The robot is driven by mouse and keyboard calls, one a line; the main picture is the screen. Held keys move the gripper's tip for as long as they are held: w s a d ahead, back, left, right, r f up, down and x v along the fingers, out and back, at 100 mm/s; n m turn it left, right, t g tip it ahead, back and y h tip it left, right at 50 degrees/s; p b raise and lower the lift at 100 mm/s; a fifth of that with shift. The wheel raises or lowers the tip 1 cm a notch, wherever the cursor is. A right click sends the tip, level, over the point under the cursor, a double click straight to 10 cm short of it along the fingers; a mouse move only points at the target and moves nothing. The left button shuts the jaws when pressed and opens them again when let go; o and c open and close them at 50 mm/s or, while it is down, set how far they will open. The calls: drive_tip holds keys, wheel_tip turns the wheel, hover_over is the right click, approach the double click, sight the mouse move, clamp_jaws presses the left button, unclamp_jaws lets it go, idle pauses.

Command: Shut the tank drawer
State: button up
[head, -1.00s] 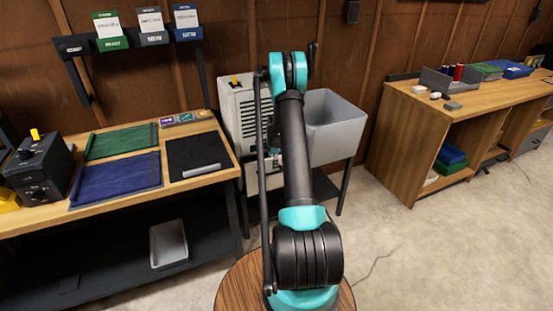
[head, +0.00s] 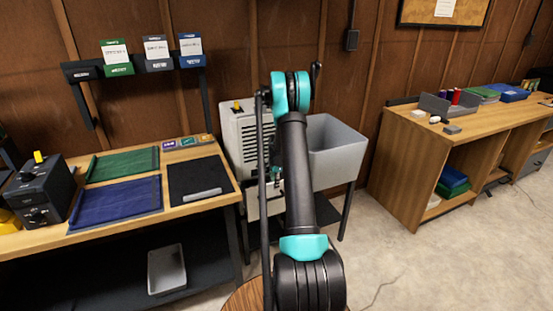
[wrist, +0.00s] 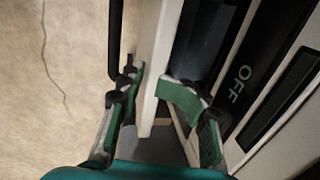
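The off-white machine (head: 238,125) with slatted vents stands against the back wall, partly hidden by my arm. Its tank drawer (head: 266,203) is low on its front and stands out from the body. In the wrist view the drawer's pale front panel (wrist: 149,60) is seen edge-on, with a dark gap between it and the machine's body. My gripper (wrist: 152,80) has one green-padded finger on each side of this panel, the tips close against its two faces. In the head view my fingers are hidden behind my arm.
A grey utility sink (head: 335,150) stands close to the machine's right. A wooden workbench (head: 215,200) with green and blue cloths is at left, a wooden shelf unit (head: 400,165) at right. Concrete floor (head: 420,265) is clear between. A dark panel marked OFF (wrist: 240,85) shows beside my fingers.

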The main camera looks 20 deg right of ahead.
drive_tip(key=s+r, duration=0.3)
drive_tip(key=r, duration=1.3)
idle(1.1)
drive_tip(key=shift+r, duration=0.1)
wheel_tip(320, 180, up, 12)
drive_tip(key=s, duration=0.2)
idle(0.5)
drive_tip(key=shift+s+d, duration=0.1)
drive_tip(key=shift+c, duration=0.2)
